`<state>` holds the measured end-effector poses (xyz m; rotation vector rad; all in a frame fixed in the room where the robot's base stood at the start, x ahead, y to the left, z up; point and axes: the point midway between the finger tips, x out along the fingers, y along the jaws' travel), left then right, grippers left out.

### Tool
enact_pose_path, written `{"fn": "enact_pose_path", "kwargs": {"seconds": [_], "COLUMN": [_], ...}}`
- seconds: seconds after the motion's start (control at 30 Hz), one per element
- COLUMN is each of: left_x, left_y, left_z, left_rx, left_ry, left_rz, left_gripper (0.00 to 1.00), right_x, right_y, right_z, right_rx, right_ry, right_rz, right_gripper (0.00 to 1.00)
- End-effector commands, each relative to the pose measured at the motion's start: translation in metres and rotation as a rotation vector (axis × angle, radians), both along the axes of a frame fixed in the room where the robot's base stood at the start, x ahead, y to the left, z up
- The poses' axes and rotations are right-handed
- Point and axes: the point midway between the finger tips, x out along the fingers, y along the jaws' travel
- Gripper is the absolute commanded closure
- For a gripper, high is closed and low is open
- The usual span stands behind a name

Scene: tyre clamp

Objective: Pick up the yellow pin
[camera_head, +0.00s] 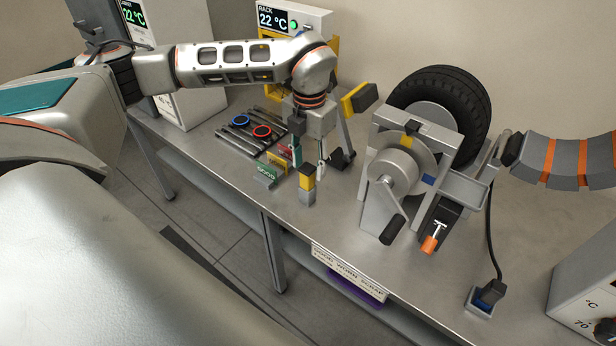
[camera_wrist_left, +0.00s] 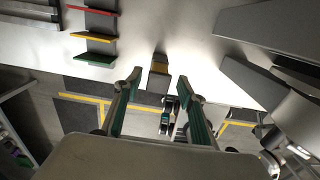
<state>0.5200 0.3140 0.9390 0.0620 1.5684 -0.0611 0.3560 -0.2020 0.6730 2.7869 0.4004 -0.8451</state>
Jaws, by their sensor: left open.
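The pin (camera_head: 307,188) stands upright near the front of the metal bench, with a dark top, a yellow band and a grey lower part. In the left wrist view the pin (camera_wrist_left: 159,75) shows in line with the gap between the fingertips. My left gripper (camera_head: 310,157) points down just above and behind the pin in the head view. It is open, with its green-padded fingers (camera_wrist_left: 158,88) spread and nothing held. Whether a finger touches the pin cannot be told. My right gripper is out of view.
The clamp with its crank (camera_head: 392,205) and black tyre (camera_head: 455,92) stands to the right. Red, yellow and green labelled holders (camera_head: 266,172) stand left of the pin. A rack with blue and red rings (camera_head: 240,133) lies behind them. The bench's front edge is close.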

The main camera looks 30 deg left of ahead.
Motion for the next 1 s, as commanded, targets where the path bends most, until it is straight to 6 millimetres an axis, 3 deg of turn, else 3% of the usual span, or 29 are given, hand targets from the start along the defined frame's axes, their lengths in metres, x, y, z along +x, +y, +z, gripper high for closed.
{"fn": "enact_pose_path", "kwargs": {"seconds": [0.3,0.57,0.6,0.73,0.77,1.0], "left_x": [-0.007,-0.006,-0.006,-0.006,-0.006,-0.006], "left_y": [0.002,0.002,0.002,0.002,0.002,0.002], "left_z": [-0.040,-0.044,-0.044,-0.044,-0.044,-0.043], "left_rx": [0.000,0.000,0.000,0.000,0.000,-0.001], "left_ry": [0.003,0.001,0.001,0.001,0.001,0.000], "left_rz": [0.001,0.001,0.000,0.000,0.000,0.000], "left_gripper": [0.60,0.60,0.62,0.96,1.00,1.00], "right_x": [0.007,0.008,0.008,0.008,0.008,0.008], "right_y": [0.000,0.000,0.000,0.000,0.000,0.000], "right_z": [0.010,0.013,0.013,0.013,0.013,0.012], "right_rx": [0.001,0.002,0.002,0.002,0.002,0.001], "right_ry": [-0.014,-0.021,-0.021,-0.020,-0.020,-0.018], "right_rz": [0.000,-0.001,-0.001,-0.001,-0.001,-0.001], "right_gripper": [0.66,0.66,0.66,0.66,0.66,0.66]}}
